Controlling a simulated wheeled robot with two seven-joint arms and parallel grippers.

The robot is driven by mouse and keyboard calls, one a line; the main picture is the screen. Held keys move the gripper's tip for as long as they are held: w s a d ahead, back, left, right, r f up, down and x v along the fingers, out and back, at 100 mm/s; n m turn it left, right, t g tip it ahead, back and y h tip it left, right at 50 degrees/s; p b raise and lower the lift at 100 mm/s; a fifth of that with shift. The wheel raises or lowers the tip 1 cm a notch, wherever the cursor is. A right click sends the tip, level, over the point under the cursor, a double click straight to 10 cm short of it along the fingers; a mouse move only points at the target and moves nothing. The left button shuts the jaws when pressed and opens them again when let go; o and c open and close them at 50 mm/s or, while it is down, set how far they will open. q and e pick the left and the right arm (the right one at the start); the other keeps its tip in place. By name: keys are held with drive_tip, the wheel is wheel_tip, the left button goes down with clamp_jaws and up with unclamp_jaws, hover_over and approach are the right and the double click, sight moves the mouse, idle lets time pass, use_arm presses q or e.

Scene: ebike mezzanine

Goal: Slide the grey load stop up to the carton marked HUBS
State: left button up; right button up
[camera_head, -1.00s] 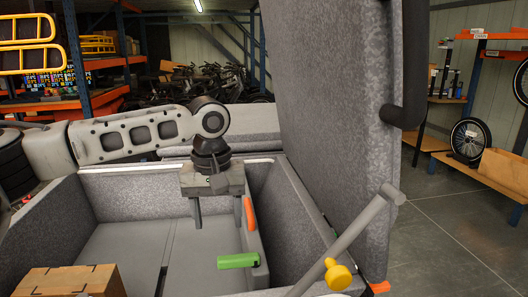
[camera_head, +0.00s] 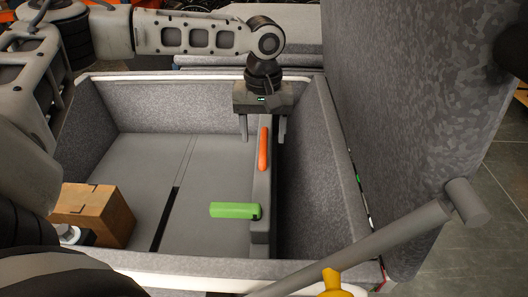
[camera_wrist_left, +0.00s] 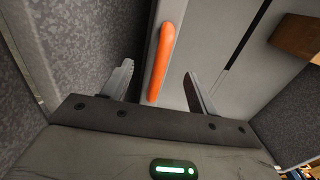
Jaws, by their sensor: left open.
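The grey load stop (camera_head: 260,222) is an upright panel across the grey box, with an orange handle (camera_head: 263,150) on top and a green lever (camera_head: 234,210) on its left side. A brown carton (camera_head: 95,212) sits at the box's lower left; no HUBS marking is readable. A wide gap separates it from the stop. My left gripper (camera_head: 264,134) is open at the far end of the handle. In the left wrist view, the orange handle (camera_wrist_left: 166,50) lies between the lines of its open fingers (camera_wrist_left: 160,88); I cannot tell how deep. My right gripper is not in view.
The box's padded walls (camera_head: 165,104) surround the floor (camera_head: 205,175), which has a dark slot and is clear between carton and stop. A raised lid (camera_head: 410,120) stands at right. A grey bar (camera_head: 375,240) with a yellow knob (camera_head: 333,284) crosses the lower right.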

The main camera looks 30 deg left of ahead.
sight(261, 154)
use_arm(q)
wheel_tip(261, 154, down, 7)
drive_tip(key=shift+w+r, duration=0.1)
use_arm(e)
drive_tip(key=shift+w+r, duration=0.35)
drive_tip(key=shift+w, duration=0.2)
use_arm(q)
clamp_jaws()
drive_tip(key=c, duration=1)
unclamp_jaws()
drive_tip(key=shift+s+a+r+p, duration=0.1)
drive_tip(key=shift+s+a+p, duration=0.15)
drive_tip(key=shift+p, duration=0.2)
drive_tip(key=shift+c, duration=0.3)
drive_tip(key=s+a+p, duration=0.1)
drive_tip(key=a+p, duration=0.2)
drive_tip(key=s+a+p, duration=0.1)
drive_tip(key=shift+s+a+p, duration=0.35)
drive_tip(key=shift+p, duration=0.05)
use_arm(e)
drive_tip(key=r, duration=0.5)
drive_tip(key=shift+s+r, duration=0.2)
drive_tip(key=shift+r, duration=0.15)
